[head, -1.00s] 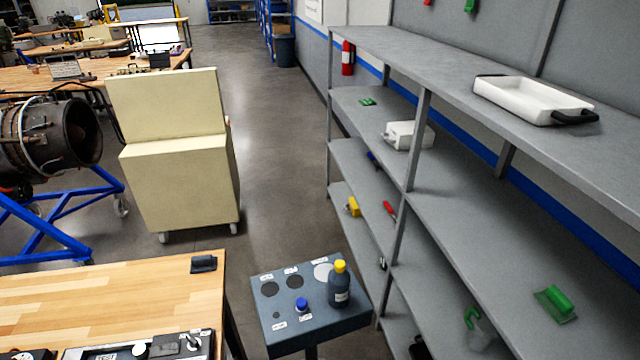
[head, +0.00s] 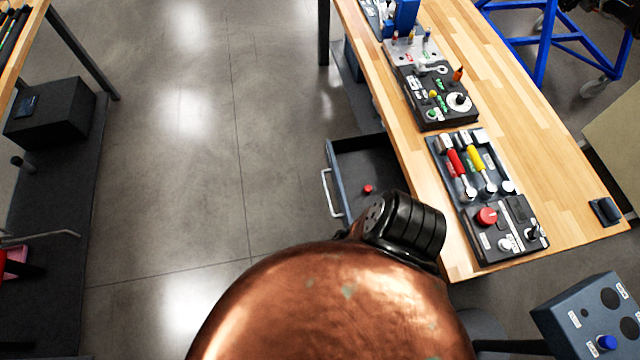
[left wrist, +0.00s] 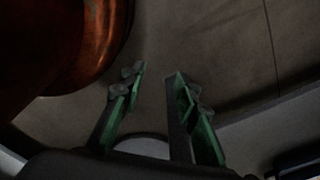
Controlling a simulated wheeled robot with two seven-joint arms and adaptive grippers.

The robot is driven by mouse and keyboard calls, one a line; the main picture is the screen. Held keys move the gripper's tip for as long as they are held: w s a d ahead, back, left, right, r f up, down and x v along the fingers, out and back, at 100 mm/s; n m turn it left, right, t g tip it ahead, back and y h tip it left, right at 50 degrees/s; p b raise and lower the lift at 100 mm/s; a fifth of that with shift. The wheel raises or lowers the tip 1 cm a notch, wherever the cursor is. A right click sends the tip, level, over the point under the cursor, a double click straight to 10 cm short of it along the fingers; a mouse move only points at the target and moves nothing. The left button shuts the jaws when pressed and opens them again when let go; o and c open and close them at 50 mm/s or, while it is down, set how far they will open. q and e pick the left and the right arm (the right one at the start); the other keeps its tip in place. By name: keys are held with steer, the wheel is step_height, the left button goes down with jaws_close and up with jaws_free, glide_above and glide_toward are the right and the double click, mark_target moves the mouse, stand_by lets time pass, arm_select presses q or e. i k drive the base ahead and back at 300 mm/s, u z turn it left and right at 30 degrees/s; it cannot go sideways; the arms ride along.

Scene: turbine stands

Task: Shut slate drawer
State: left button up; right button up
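The slate drawer (head: 333,160) is pulled out from under the wooden workbench, out to the left over the floor. Its pale bar handle (head: 326,192) is on the left front face. A small red object lies inside it. The drawer is not recognisable in that view. My right gripper is in neither view.
A slate stand (head: 590,320) is at the lower right. A black box (head: 50,112) stands at the far left. The floor left of the drawer is clear.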

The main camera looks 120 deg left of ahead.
mark_target(355, 163)
steer(key=u, duration=0.1)
steer(key=k, duration=0.35)
steer(key=u, duration=3.2)
